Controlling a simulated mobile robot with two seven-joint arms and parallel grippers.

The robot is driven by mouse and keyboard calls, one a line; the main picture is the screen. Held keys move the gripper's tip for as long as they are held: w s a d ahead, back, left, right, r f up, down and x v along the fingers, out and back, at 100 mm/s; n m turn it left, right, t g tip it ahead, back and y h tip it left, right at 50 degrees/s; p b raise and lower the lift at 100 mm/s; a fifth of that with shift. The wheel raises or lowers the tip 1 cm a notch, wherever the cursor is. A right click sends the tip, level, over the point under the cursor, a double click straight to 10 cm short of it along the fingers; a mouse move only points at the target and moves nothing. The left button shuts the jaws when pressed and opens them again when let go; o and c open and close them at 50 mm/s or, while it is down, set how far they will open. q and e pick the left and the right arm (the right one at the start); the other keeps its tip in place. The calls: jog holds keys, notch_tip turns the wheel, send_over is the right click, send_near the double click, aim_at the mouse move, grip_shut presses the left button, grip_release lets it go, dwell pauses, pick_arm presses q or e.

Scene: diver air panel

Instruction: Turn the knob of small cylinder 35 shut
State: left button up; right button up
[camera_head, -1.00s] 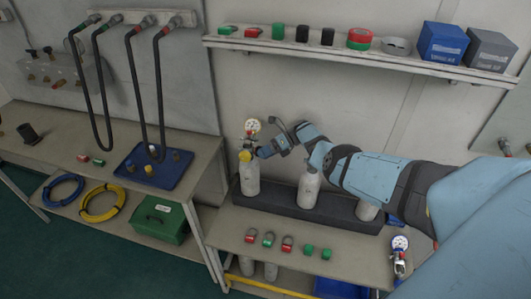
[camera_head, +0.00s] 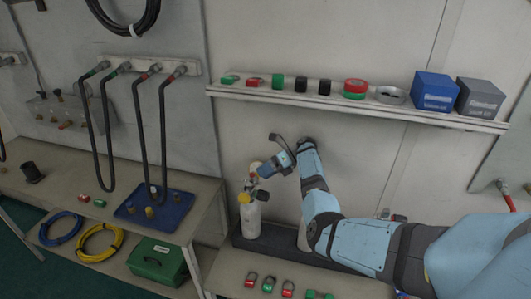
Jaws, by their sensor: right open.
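A pale small cylinder (camera_head: 250,217) with a yellow collar (camera_head: 245,197) stands upright at the left end of the dark rack. Its number is too small to read. A round gauge (camera_head: 255,168) shows partly above it, behind my gripper. My right gripper (camera_head: 259,182) is open at the cylinder's top, just right of and above the yellow collar, angled down to the left. I cannot tell whether it touches the knob. A second pale cylinder (camera_head: 303,238) stands to the right, mostly hidden by my right arm. My left gripper is not in view.
The dark rack (camera_head: 275,246) sits on a bench with several red and green shackle-like pieces (camera_head: 269,284) in front. A wall shelf (camera_head: 330,100) holds tape rolls and boxes above. A blue tray (camera_head: 152,210) lies on the left bench, under hanging black hoses (camera_head: 137,130).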

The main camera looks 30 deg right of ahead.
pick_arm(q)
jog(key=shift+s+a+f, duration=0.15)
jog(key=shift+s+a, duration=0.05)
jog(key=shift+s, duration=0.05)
pick_arm(e)
notch_tip(320, 180, up, 8)
jog(key=shift+r, duration=0.2)
